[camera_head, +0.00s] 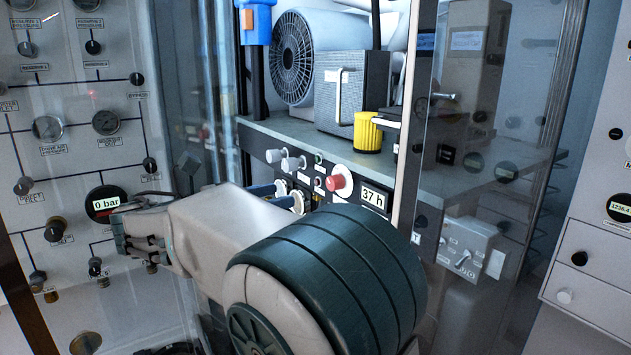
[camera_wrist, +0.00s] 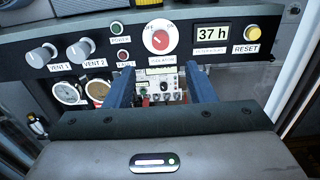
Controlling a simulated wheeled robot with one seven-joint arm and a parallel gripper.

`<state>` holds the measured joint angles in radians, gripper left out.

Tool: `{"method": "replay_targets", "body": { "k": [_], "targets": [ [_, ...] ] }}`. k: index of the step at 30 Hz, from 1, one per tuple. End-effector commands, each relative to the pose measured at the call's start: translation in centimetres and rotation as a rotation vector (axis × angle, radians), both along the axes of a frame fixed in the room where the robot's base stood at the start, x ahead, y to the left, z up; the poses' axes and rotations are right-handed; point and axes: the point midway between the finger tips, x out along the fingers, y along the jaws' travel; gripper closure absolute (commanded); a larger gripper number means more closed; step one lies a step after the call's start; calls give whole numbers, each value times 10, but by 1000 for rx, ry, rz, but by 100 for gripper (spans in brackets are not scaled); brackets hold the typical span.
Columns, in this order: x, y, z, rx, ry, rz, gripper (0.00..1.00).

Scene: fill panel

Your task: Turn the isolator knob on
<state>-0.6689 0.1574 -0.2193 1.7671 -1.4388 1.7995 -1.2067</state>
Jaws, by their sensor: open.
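The isolator knob (camera_wrist: 160,39) is a red knob on a white round plate, above an ISOLATOR label in the wrist view. OFF is printed at its upper left and ON at its upper right. Its pale mark seems to lean to the upper left, toward OFF, but it is small. In the head view the red knob (camera_head: 336,183) sits on the dark panel left of the 37 h display. My gripper (camera_wrist: 161,84) is open and empty, its two blue fingers spread below the knob in the picture, apart from it. My arm partly hides the gripper in the head view.
The panel (camera_wrist: 225,72) also carries two grey vent knobs (camera_wrist: 76,49), two gauges (camera_wrist: 82,91), green and red buttons (camera_wrist: 120,43), a 37 h display (camera_wrist: 212,36) and a yellow reset button (camera_wrist: 251,34). A glass pane (camera_head: 500,130) stands to the right.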

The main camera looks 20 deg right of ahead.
Motion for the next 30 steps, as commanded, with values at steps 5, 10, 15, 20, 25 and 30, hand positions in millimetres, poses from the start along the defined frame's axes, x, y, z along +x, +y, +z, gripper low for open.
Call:
{"method": "replay_targets", "body": {
  "k": [5,10,15,20,25,30],
  "targets": [
    [6,-40,2,1,0,-9,50],
    [13,-74,2,0,1,-7,50],
    [19,-99,1,-1,1,-3,50],
    [22,-112,0,1,0,-1,50],
    [23,-115,0,1,0,0,50],
    [23,-115,0,0,0,1,50]
  ]
}}
